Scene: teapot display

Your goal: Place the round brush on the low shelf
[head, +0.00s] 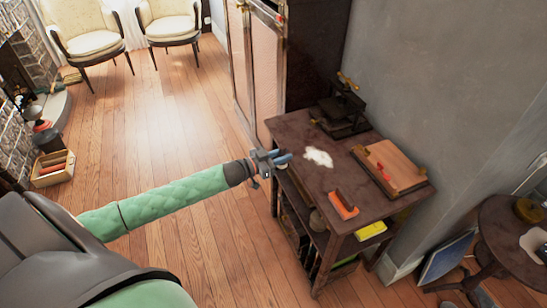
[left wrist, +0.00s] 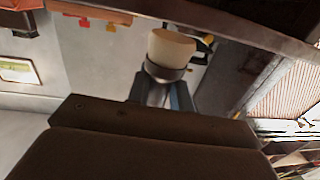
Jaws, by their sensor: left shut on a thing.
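My left gripper (head: 283,158) reaches in from the left to the near left edge of the dark wooden stand (head: 305,181). In the left wrist view the gripper (left wrist: 168,95) is shut on the round brush (left wrist: 172,47), which has a cream, rounded body and a dark band. In the head view I cannot make out the brush clearly. The low shelf (head: 318,238) is inside the open front of the stand, below its top, and is partly in shade. My right gripper is not in view.
On the stand's top lie a white patch (head: 319,157), an orange-edged block (head: 343,204), a wooden board (head: 390,166) and a black press (head: 343,105). A yellow item (head: 370,230) shows at the stand's side. A round table (head: 500,235) stands at right. The floor at left is open.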

